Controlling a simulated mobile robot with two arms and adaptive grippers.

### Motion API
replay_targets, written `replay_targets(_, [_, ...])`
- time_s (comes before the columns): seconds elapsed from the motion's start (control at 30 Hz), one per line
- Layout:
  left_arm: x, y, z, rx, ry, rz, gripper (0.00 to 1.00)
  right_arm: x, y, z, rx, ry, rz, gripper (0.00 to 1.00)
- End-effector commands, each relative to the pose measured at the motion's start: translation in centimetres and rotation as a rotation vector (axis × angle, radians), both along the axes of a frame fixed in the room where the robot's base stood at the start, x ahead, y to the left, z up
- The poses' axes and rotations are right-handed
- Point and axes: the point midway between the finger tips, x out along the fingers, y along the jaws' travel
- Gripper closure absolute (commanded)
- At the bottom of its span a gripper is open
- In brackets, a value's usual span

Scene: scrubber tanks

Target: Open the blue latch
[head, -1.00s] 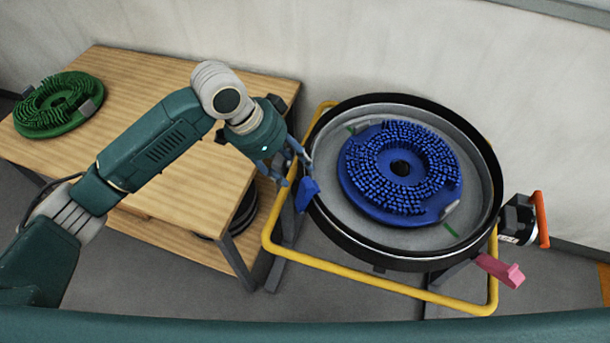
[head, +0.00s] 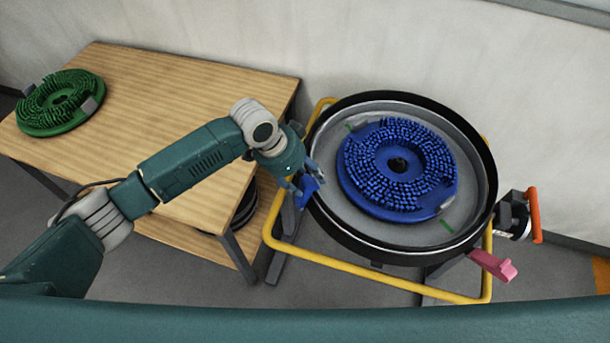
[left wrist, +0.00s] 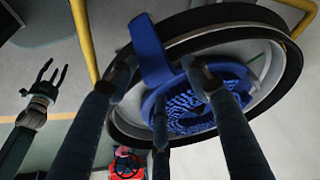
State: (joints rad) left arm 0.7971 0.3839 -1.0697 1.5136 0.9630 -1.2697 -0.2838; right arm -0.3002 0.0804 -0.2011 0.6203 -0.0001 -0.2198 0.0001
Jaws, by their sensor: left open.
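The blue latch (head: 308,188) sits at the left rim of the round tank (head: 330,225). It also shows in the left wrist view as a flat blue lever (left wrist: 151,45) reaching up from the tank's rim. My left gripper (head: 307,177) is right at the latch, its fingers open. In the left wrist view the fingers of my left gripper (left wrist: 160,68) stand apart on either side of the lever. I cannot tell whether they touch it. What seems to be my right gripper (left wrist: 45,80) shows at the left of that view, small and dark.
A blue brush disc (head: 385,205) lies inside the tank. A yellow tube frame (head: 350,268) surrounds the tank. A pink lever (head: 493,265) and an orange-handled part (head: 535,215) are on its right. A wooden table (head: 150,90) with a green brush disc (head: 60,105) stands at left.

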Motion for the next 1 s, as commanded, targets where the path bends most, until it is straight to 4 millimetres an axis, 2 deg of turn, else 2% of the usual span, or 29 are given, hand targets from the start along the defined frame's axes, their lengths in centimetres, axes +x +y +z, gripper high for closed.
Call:
replay_targets(0.2, [0.0,0.0,0.0,0.0,0.0,0.0,0.54,0.0,-0.2,0.0,-0.002,0.0,0.0,0.52])
replay_targets(0.43, [0.0,-0.1,0.1,-0.002,-0.002,-0.001,0.99,0.0,-0.2,0.0,-0.002,0.0,0.0,0.52])
replay_targets(1.0, [1.0,-0.1,0.3,-0.053,-0.024,-0.001,1.0,0.0,-0.1,-1.0,-0.002,0.0,-0.002,0.52])
